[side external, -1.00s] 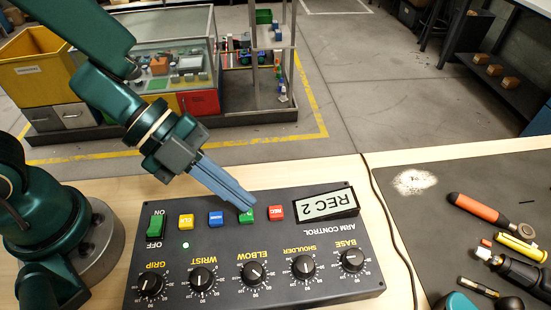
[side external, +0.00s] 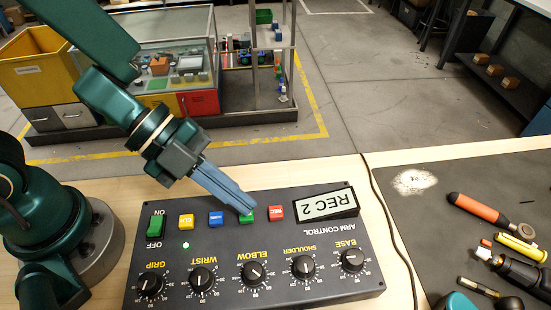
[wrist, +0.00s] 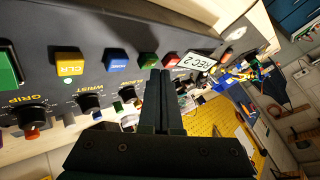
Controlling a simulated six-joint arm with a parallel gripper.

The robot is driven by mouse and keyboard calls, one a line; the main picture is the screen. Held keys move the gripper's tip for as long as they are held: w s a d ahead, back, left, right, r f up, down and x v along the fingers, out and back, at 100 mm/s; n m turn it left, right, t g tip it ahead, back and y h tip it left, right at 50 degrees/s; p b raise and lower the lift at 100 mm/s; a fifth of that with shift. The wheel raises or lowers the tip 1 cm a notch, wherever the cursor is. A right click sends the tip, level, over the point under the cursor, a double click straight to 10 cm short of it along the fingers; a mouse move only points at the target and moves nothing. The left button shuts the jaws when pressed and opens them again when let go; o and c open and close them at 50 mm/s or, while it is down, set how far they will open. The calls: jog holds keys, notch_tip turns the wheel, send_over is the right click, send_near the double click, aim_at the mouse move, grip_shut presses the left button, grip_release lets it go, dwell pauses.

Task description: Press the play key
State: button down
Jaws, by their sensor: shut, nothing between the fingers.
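The control box (side external: 320,285) lies on the bench with a row of coloured keys. The green key (side external: 247,217), between the blue and red keys, fits the play key; its label is too small to read surely. My gripper (side external: 248,210) is shut and empty, its fingers slanting down to the right. The fingertips overlap the far part of the green key in the side view; whether they touch it I cannot tell. In the wrist view the green key (wrist: 148,60) shows just beyond my fingertips (wrist: 160,72).
The red REC key (side external: 276,213) and blue key (side external: 216,219) flank the green one. A yellow CLR key (side external: 186,221) and green ON/OFF switch (side external: 155,226) are farther left. The display (side external: 326,205) reads "REC 2". Several dials line the box's near side. Tools lie on the dark mat (side external: 410,225).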

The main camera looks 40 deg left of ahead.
jog(key=shift+f, duration=0.5)
dwell(0.7)
dwell(0.3)
jog(key=shift+r, duration=0.9)
jog(key=shift+r, duration=2.5)
